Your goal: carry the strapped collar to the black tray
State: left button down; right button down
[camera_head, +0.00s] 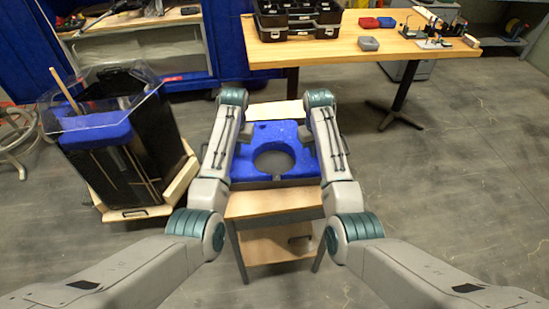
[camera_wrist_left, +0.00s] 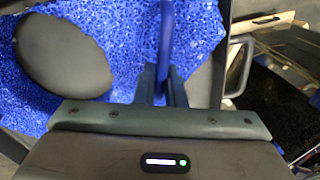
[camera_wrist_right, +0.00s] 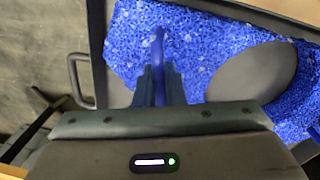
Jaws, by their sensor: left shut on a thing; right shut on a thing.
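The blue, speckled collar (camera_head: 272,132) has a round central opening and lies level over the black tray (camera_head: 280,184), inside its rim. The opening shows a dark surface below. My left gripper (camera_head: 241,136) is shut on a blue strap (camera_wrist_left: 166,40) at the collar's left side. My right gripper (camera_head: 307,136) is shut on another blue strap (camera_wrist_right: 159,60) at its right side. The tray's rim and handles show in both wrist views. I cannot tell whether the collar touches the tray floor. My forearms partly hide the collar's sides.
The tray is on a small wooden stand (camera_head: 272,205) with a lower shelf. A black tank (camera_head: 130,155) with a clear guard stands left. A wooden table (camera_head: 345,45) at the back holds black cases (camera_head: 298,18) and small boxes. Floor on the right is clear.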

pick_arm(q)
jog(key=c, duration=1.5)
grip_release()
jog(key=shift+d, duration=0.7)
pick_arm(e)
jog(key=c, duration=1.5)
grip_release()
jog(key=shift+a, duration=0.65)
pick_arm(q)
jog(key=shift+s+a, duration=0.1)
pick_arm(e)
jog(key=shift+d, duration=0.1)
pick_arm(q)
jog(key=shift+a, duration=0.1)
jog(key=shift+r, duration=0.1)
pick_arm(e)
jog(key=shift+d, duration=0.1)
jog(key=shift+r, duration=0.2)
pick_arm(q)
jog(key=r, duration=0.7)
jog(key=shift+d+r, duration=0.1)
jog(key=shift+d, duration=0.2)
pick_arm(e)
jog(key=r, duration=0.7)
jog(key=shift+s+a, duration=0.15)
jog(key=shift+a, duration=0.05)
